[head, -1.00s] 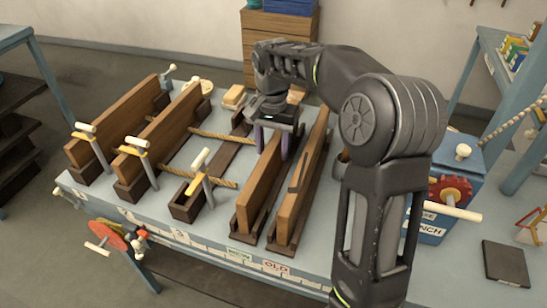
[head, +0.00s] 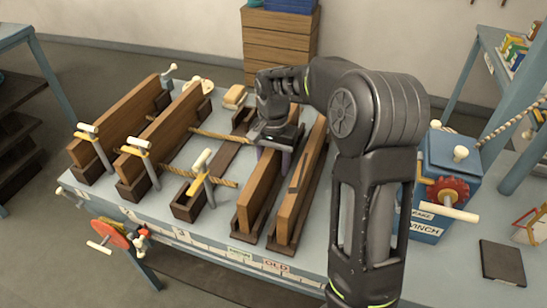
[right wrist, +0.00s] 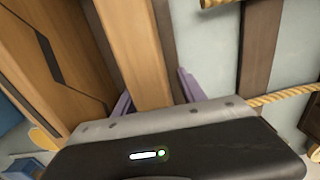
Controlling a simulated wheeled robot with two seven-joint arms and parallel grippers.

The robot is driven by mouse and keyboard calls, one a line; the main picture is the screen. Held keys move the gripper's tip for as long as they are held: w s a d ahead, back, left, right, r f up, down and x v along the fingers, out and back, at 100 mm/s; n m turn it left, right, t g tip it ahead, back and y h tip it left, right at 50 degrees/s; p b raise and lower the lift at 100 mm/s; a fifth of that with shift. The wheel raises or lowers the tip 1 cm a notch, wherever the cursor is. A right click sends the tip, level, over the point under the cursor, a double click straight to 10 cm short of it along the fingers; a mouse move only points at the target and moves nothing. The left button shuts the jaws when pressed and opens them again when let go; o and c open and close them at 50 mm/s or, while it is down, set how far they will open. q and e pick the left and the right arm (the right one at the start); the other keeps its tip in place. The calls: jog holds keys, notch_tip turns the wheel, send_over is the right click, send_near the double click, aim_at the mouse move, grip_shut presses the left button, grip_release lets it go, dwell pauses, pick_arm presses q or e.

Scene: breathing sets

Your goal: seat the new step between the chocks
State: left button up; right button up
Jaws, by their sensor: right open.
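The new step, a brown plank (head: 258,192), stands on edge in a dark rack at the NEW label (head: 238,254). My right gripper (head: 272,162) is over its far half, open, pointing down. In the right wrist view its two purple fingers (right wrist: 155,97) stand on either side of the plank (right wrist: 138,50), with gaps not clearly readable. The empty place has a dark front chock (head: 188,204) and a dark back chock (head: 243,119). The old step (head: 292,205), with a dark crack-like mark, stands in the rack at the OLD label. My left gripper is out of view.
Two planks (head: 116,125) (head: 163,137) stand in chocks at the left. White-handled clamps (head: 201,170) rise at the front chocks. Ropes (head: 220,135) cross the empty place. A blue winch (head: 447,175) stands at the right.

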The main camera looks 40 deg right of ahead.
dwell(0.4)
grip_shut()
dwell(0.4)
jog(key=shift+r, duration=0.1)
dwell(0.8)
